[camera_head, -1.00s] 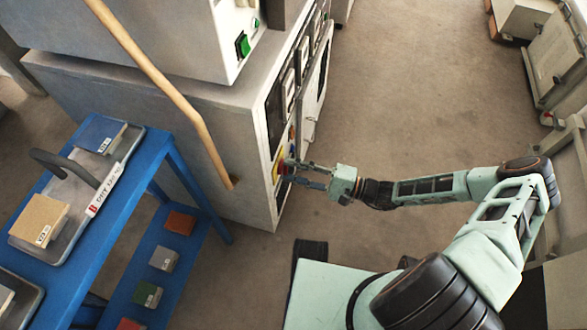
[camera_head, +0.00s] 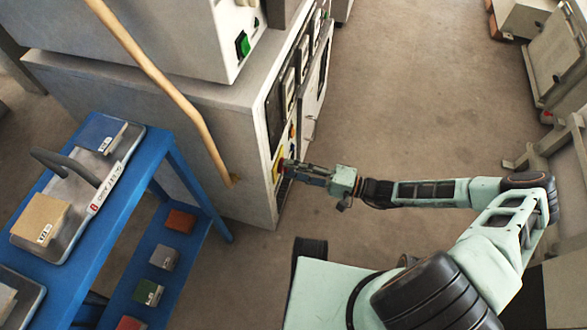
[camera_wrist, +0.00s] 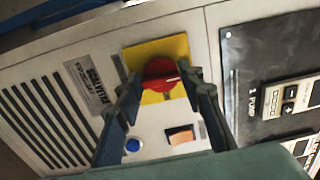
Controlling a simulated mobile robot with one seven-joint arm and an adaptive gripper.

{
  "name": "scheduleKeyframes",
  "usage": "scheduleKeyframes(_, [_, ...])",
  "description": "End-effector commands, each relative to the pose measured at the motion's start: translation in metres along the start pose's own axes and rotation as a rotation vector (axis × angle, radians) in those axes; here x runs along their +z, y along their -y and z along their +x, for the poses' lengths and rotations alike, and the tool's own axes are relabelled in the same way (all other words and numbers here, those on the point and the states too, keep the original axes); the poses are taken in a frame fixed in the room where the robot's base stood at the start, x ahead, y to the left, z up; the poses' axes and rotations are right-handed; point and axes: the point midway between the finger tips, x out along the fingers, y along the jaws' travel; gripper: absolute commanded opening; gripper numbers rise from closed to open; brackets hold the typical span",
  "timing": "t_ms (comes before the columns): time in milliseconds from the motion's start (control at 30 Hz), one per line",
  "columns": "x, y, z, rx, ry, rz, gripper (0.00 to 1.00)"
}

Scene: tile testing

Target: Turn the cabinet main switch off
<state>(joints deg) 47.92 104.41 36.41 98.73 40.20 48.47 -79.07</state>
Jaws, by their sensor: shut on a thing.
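The main switch is a red rotary knob (camera_wrist: 160,72) on a yellow square plate (camera_wrist: 172,48) on the cabinet panel. My gripper (camera_wrist: 160,85) is shut on the red knob, one finger at each side of it, in the wrist view. In the head view my gripper (camera_head: 288,165) is at the lower front of the grey cabinet (camera_head: 190,110), with a bit of the yellow plate (camera_head: 277,165) beside its fingertips. Part of the knob is hidden by the fingers. The knob's exact position marking cannot be read.
In the wrist view a blue button (camera_wrist: 133,145), an orange rocker switch (camera_wrist: 181,135) and a vent grille (camera_wrist: 45,120) sit near the knob. In the head view a blue cart (camera_head: 170,150) with trays stands left, and a wooden pole (camera_head: 165,85) crosses the cabinet side.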

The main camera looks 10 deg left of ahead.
Motion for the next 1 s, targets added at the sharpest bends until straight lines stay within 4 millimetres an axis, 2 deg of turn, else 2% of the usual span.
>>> scheduleKeyframes(67, [-0.001,-0.001,-0.001,0.002,0.000,-0.003,0.11])
scheduleKeyframes(100, [-0.001,-0.001,-0.001,0.003,0.000,-0.003,0.36])
scheduleKeyframes(267, [0.000,-0.001,-0.001,0.002,0.000,-0.002,0.53])
scheduleKeyframes(533, [0.000,0.000,-0.001,0.001,0.000,-0.001,0.53])
scheduleKeyframes(667, [-0.001,0.000,-0.011,0.002,-0.002,-0.003,0.53])
scheduleKeyframes(1000, [-0.002,-0.001,-0.080,0.004,-0.003,-0.003,0.53])
